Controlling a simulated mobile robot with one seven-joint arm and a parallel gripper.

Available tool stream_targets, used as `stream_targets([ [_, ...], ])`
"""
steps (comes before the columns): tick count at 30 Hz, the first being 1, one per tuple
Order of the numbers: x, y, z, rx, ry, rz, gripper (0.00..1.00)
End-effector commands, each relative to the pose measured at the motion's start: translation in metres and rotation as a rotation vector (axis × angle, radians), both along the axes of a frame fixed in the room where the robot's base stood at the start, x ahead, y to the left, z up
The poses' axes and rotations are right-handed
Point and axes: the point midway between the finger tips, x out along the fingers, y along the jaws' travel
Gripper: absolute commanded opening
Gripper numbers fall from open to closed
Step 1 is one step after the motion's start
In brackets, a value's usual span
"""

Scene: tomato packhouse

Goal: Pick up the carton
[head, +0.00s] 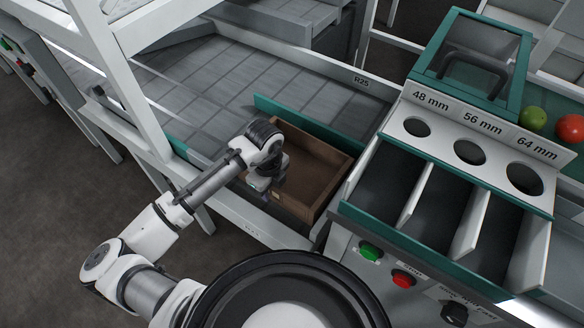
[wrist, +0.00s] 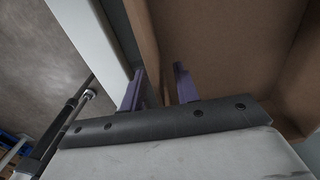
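The carton (head: 293,206) is an open, empty brown box on the grey conveyor bed, against a green side rail. My gripper (head: 262,184) is at the carton's near left side, pointing down at its wall. In the wrist view my gripper (wrist: 158,72) shows two purple fingers standing apart. The carton's wall (wrist: 146,42) runs down between them, with one finger on the inner side and one on the outer side. A gap shows beside the wall, so the fingers do not look closed on it. The carton's near left corner is partly hidden by my gripper in the head view.
A sizing stand (head: 460,150) with three round holes and bins is close at the carton's right. Green and red buttons (head: 403,278) are below it. A green tomato (head: 533,119) and a red one (head: 571,128) lie at far right. A white frame post (head: 120,85) rises at left.

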Motion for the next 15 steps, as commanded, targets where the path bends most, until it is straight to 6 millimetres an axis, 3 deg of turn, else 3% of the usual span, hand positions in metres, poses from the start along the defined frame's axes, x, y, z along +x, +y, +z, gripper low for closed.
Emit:
stream_targets([
  [8, -0.0002, -0.0002, -0.0031, 0.000, 0.000, -0.001, 0.30],
  [15, -0.0002, -0.0002, -0.0028, 0.000, 0.000, -0.001, 0.00],
])
